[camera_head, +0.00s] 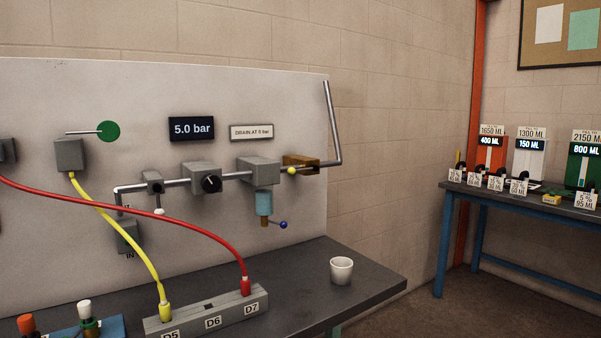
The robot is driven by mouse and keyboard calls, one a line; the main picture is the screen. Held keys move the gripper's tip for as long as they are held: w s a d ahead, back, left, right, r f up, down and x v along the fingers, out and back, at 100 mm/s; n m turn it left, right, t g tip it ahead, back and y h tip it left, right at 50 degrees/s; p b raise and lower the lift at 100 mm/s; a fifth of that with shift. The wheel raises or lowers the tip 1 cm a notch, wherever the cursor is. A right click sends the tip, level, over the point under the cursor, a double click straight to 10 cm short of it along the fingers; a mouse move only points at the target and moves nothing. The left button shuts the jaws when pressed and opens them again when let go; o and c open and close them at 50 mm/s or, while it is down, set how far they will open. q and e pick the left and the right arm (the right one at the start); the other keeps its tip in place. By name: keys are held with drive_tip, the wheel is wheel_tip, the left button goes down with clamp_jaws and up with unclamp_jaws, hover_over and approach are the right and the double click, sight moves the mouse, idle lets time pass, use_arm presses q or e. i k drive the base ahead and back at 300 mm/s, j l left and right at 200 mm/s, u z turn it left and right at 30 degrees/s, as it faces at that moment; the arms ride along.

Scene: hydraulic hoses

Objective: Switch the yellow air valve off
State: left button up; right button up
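The air valve (304,163) is a brass-coloured body at the right end of the pipe on the grey panel (90,115). A small yellow ball (291,171) shows at its front left, which looks like the end of its handle. The handle's direction is hard to tell at this size. The display (191,128) reads 5.0 bar. Neither of my grippers is in view, and nothing touches the valve.
A grey block with a blue bowl (263,203) and blue-knobbed lever hangs left of the valve. Red (140,213) and yellow (122,232) hoses cross the panel's left half. A white cup (341,270) stands on the dark bench (370,288). A second table (470,192) stands right.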

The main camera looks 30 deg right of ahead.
sight(291, 171)
drive_tip(key=l+u, duration=0.1)
drive_tip(key=u, duration=0.4)
drive_tip(key=k+l+u, duration=0.1)
drive_tip(key=l+u, duration=0.25)
drive_tip(key=k+l+u, duration=0.3)
drive_tip(key=l, duration=0.15)
drive_tip(key=k+l, duration=0.1)
drive_tip(key=l, duration=0.2)
drive_tip(key=k+l+u, duration=0.1)
drive_tip(key=l, duration=0.25)
drive_tip(key=k+l, duration=0.2)
drive_tip(key=k+l+u, duration=0.1)
drive_tip(key=l, duration=0.3)
